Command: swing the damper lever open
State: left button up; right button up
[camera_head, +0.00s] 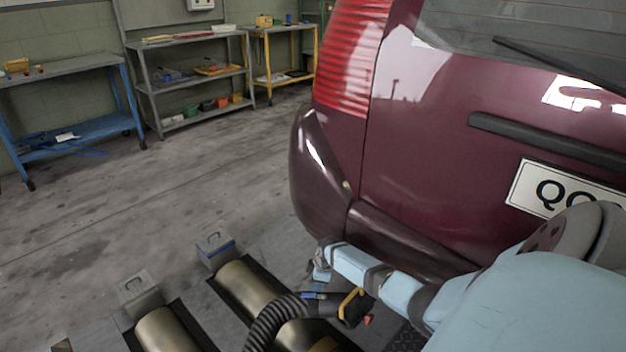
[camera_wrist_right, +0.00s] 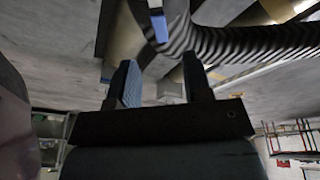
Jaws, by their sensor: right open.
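A black ribbed hose (camera_head: 274,318) runs up from the bottom of the head view to a dark nozzle with a yellow part (camera_head: 353,304) and a red tip, below the car's rear bumper. A small blue piece (camera_head: 314,295) on the hose end looks like the damper lever. A blue tab also shows at the hose in the right wrist view (camera_wrist_right: 159,27). My right gripper (camera_head: 320,265) is open, just above and beside the blue piece. In the right wrist view, its fingers (camera_wrist_right: 161,82) stand apart with the blue tab beyond them, seemingly not touching. My left gripper is out of view.
A dark red car (camera_head: 440,150) fills the right side, close to my right arm. Metal rollers (camera_head: 255,288) are set in the floor below. Shelves (camera_head: 190,85), a blue bench (camera_head: 65,70) and a yellow-legged table (camera_head: 280,50) stand along the back wall. The floor at left is clear.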

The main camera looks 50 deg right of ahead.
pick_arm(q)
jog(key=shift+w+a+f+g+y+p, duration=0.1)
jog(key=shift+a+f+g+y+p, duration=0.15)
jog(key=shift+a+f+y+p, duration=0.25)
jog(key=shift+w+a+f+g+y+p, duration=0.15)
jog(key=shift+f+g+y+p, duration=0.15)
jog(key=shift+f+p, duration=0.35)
pick_arm(e)
jog(key=v, duration=0.6)
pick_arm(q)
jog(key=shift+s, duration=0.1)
pick_arm(e)
jog(key=shift+r, duration=0.15)
